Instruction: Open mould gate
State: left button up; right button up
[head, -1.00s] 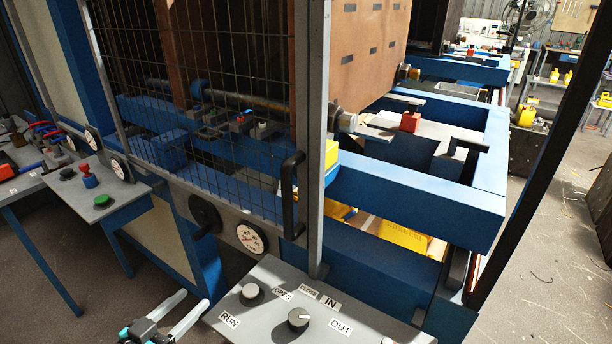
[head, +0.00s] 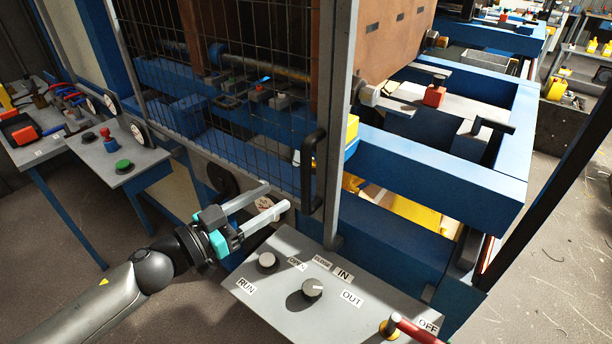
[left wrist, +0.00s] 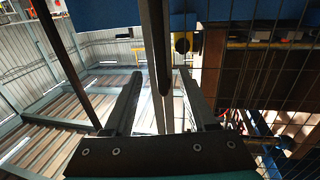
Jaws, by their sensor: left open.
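The mould gate is a wire-mesh panel with a grey frame (head: 330,110), standing upright in front of the machine in the head view. Its black vertical handle (head: 308,172) sits near the frame's right edge. My left gripper (head: 277,196) is open and empty, just left of the handle's lower part, with its fingers pointing toward it. In the left wrist view the open fingers (left wrist: 160,90) stand either side of a long dark bar (left wrist: 156,50); I cannot tell its distance. Mesh fills the right side there. My right gripper is not in view.
A grey control panel (head: 285,262) with knobs and a red-handled lever (head: 412,330) lies below the gate. A black handwheel (head: 222,180) and a gauge (head: 268,207) are behind my gripper. A side table with buttons (head: 118,152) stands left. Blue machine beams (head: 440,170) extend right.

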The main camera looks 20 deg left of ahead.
aim_at(302, 181)
pick_arm(q)
jog(key=p+x, duration=0.1)
jog(key=x, duration=0.8)
jog(key=shift+w+d, duration=0.2)
jog(key=shift+w, duration=0.1)
jog(key=shift+c, duration=0.4)
grip_shut()
dwell(0.8)
